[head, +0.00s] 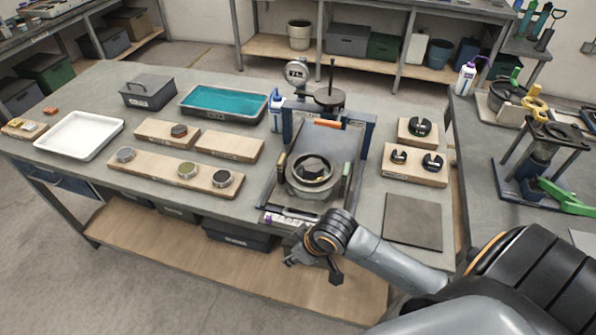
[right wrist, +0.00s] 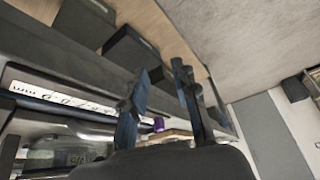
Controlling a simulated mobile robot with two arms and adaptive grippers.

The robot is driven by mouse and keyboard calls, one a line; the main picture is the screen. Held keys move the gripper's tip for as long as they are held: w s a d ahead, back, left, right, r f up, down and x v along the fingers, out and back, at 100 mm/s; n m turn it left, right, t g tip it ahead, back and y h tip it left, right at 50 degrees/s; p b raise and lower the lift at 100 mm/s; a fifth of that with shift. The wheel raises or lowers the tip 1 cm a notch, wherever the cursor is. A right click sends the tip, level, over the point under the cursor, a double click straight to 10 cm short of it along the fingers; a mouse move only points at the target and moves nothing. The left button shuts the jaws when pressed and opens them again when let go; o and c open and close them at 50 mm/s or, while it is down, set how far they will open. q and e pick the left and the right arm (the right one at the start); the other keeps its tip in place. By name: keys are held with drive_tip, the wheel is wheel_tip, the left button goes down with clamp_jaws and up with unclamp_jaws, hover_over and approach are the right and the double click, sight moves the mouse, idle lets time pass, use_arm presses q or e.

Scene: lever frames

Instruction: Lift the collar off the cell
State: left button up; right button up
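A grey metal ring, which looks like the collar (head: 311,188), sits in the blue-framed press stand (head: 327,140) near the table's front edge. It surrounds a dark faceted piece, which looks like the cell (head: 313,167); how they join is too small to tell. My right gripper (head: 312,268) is in front of the stand, at the front edge of the table, apart from the collar. In the right wrist view its two dark fingers (right wrist: 163,108) are spread with nothing held between them. My left gripper is in neither view.
Wooden blocks with round pieces stand to the left (head: 176,174) and right (head: 414,164) of the stand. A dark mat (head: 413,220) lies at the front right. A white tray (head: 80,134) and a teal tray (head: 224,103) are farther left. A gauge (head: 296,72) rises behind the stand.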

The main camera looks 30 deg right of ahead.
drive_tip(key=w+d+r+n, duration=0.1)
drive_tip(key=w+d+r, duration=0.1)
drive_tip(key=w+r, duration=0.35)
approach(298, 184)
drive_tip(key=shift+w+f+m+g+p, duration=0.15)
drive_tip(key=shift+f+m+p, duration=0.05)
drive_tip(key=shift+f+p, duration=0.3)
drive_tip(key=shift+w+f+m+g+p, duration=0.15)
drive_tip(key=shift+w+f+m+p, duration=0.05)
drive_tip(key=shift+f+p, duration=0.25)
drive_tip(key=shift+w+a+f, duration=0.15)
drive_tip(key=shift+f, duration=0.05)
drive_tip(key=p+x, duration=0.1)
drive_tip(key=x, duration=0.3)
drive_tip(key=shift+w+a+f+p, duration=0.15)
drive_tip(key=shift+w+f+p, duration=0.15)
drive_tip(key=shift+w+p, duration=0.1)
drive_tip(key=shift+s, duration=0.1)
clamp_jaws()
